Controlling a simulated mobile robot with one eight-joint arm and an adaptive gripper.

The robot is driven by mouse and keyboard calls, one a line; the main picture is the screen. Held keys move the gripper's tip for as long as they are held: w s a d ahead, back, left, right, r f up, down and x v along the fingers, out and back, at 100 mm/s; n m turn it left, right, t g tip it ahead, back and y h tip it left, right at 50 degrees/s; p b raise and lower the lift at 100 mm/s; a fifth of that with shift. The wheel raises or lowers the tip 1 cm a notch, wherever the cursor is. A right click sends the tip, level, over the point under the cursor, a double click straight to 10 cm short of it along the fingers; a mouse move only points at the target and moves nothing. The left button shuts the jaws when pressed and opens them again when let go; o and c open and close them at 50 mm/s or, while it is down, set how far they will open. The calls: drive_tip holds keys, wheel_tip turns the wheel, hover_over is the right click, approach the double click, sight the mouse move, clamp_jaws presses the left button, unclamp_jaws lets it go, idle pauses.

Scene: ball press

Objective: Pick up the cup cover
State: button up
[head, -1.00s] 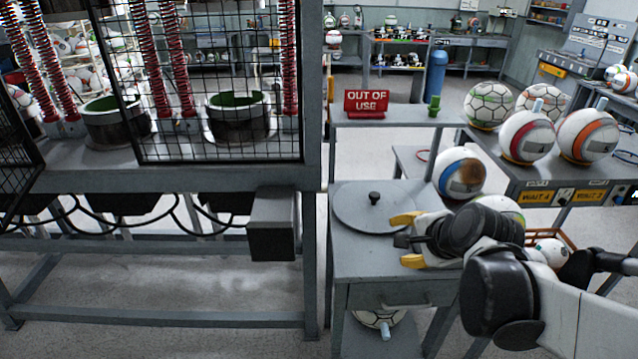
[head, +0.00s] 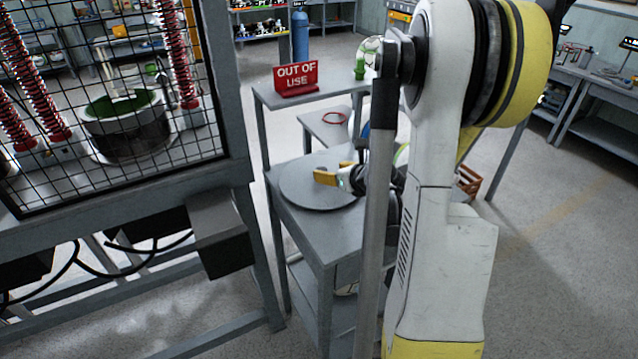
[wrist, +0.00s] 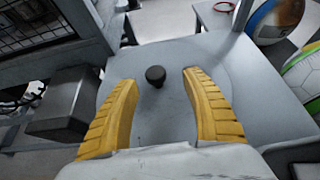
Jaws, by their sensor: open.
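The cup cover (head: 305,194) is a flat round grey disc lying on a small grey table (head: 330,232). In the wrist view the cover (wrist: 166,115) has a black knob (wrist: 155,76) at its middle. My gripper (head: 334,174) is over the cover in the head view, and part of it is hidden behind my own arm. In the wrist view its two yellow fingers are open and wide apart. The knob shows between them, a little beyond the middle of the gap, and neither finger touches it.
A caged press (head: 120,180) stands at the left, with a grey box (head: 221,232) on its near corner. A red "OUT OF USE" sign (head: 296,79) and a green object (head: 360,67) stand on the raised shelf behind the cover. Balls (wrist: 276,20) lie at the right in the wrist view.

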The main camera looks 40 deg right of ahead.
sight(321, 169)
drive_tip(key=b+x, duration=0.1)
drive_tip(key=x, duration=0.1)
drive_tip(key=a+b+x, duration=0.1)
drive_tip(key=x, duration=0.1)
drive_tip(key=shift+w+d+f, duration=0.15)
drive_tip(key=shift+w+f, duration=0.05)
drive_tip(key=shift+f, duration=0.1)
drive_tip(key=shift+w+d+f, duration=0.1)
drive_tip(key=shift+w, duration=0.25)
clamp_jaws()
